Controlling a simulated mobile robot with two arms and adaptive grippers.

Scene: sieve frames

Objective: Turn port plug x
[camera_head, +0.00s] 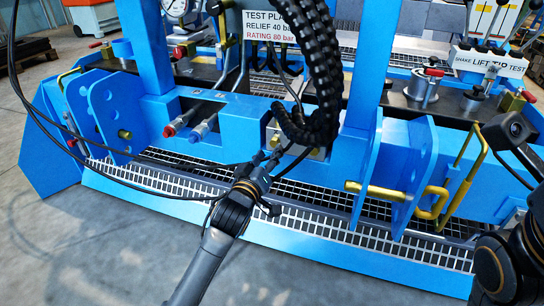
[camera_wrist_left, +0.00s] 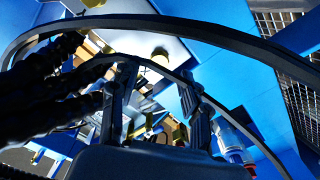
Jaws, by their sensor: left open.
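A pale metal block (camera_head: 318,153) with brass fittings sits in the middle of the blue beam, partly behind black hoses and my left gripper. In the left wrist view, a brass plug (camera_wrist_left: 160,53) stands out from a pale face, with another brass fitting (camera_wrist_left: 94,3) at the top edge. I cannot tell which is port plug x. My left gripper (camera_head: 268,158) is open in front of the block; its two fingers also show in the left wrist view (camera_wrist_left: 158,105), with brass parts beyond them. Contact cannot be told.
A thick black hose bundle (camera_head: 322,70) hangs over the block. Thin black cables cross my left arm. A brass pin handle (camera_head: 432,205) juts out at right. Floor in front is clear.

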